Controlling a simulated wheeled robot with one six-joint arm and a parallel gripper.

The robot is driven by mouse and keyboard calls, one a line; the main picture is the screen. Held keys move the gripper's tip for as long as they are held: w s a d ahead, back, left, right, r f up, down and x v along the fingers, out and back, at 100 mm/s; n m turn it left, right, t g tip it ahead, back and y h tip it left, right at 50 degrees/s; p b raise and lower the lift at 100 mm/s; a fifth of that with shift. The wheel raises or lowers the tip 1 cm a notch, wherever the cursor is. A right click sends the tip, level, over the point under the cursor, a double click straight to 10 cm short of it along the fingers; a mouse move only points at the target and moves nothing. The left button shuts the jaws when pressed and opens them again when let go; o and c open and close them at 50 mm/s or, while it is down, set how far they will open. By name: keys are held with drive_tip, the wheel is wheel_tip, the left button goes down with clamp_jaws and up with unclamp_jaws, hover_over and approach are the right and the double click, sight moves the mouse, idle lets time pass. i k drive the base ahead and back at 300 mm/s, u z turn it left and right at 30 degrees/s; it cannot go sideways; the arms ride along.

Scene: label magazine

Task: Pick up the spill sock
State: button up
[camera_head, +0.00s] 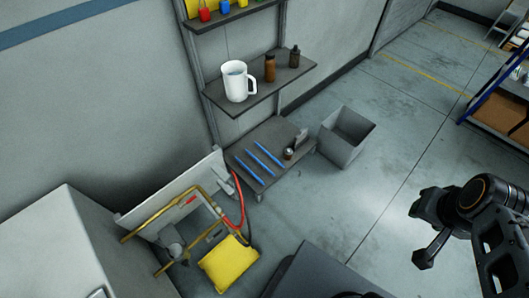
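No thing in view is plainly marked as the spill sock. A plump yellow cushion-shaped object (229,264) lies on the floor at the lower middle, below the pipework; it may be the sock, but I cannot tell for sure. My gripper (424,234) is at the right, above the floor and well apart from the yellow object. Its fingers are spread and nothing shows between them.
Yellow pipes (155,219) and a red hose (240,203) stand close to the yellow object. A low bench (278,135) holds blue sticks (259,161). A grey bin (346,137) stands beside it. A shelf above holds a white jug (236,85) and bottles. Floor at centre right is clear.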

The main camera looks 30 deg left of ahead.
sight(252, 173)
drive_tip(key=i, duration=1.35)
drive_tip(key=u, duration=3.45)
